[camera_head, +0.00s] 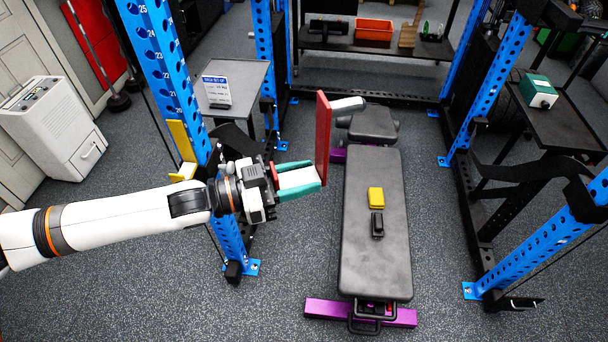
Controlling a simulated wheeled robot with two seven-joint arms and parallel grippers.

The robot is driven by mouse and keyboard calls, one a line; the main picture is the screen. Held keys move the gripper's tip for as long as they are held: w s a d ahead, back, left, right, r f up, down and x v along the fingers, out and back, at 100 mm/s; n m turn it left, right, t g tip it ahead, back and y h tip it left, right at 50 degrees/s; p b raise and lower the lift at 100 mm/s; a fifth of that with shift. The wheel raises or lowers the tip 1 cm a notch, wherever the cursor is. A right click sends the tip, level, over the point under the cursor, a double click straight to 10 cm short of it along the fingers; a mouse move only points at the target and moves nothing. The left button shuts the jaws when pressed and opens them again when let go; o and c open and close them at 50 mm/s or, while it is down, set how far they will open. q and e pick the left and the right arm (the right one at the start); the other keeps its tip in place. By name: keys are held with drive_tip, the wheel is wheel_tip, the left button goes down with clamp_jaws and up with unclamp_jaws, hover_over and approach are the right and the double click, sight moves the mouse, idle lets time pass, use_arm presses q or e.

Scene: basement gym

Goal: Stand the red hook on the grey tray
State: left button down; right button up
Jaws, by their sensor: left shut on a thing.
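The red hook (323,138) shows as a tall, upright red plate in front of the far end of the bench. My left gripper (298,178) reaches in from the left and is shut on the hook's lower part, between teal fingers. The hook is held in the air, and its far side is partly hidden. A light peg (348,103) shows just right of the red plate; I cannot tell if it belongs to the hook. A grey flat top (250,78) on a stand at the upper left may be the grey tray; it bears a small blue-and-white sign (216,91). My right gripper is not in view.
A black bench (372,255) carries a yellow block (376,197) and a black item (377,225). Blue rack posts (160,60) flank it; a yellow hook (180,142) hangs on the left one. A dark table (560,125) holds a green box (538,91). Open floor lies in front.

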sight(322, 162)
use_arm(q)
drive_tip(key=shift+s+a+r+m+g+h, duration=0.15)
drive_tip(key=shift+a+m+g, duration=0.2)
drive_tip(key=shift+m+g, duration=0.35)
drive_tip(key=shift+s+a+f+m+g+h, duration=0.1)
drive_tip(key=shift+a+m+g+h, duration=0.2)
drive_tip(key=shift+g, duration=0.65)
drive_tip(key=shift+s+a+r+m+g+h, duration=0.1)
drive_tip(key=shift+a+m+g, duration=0.3)
drive_tip(key=shift+m+g, duration=0.35)
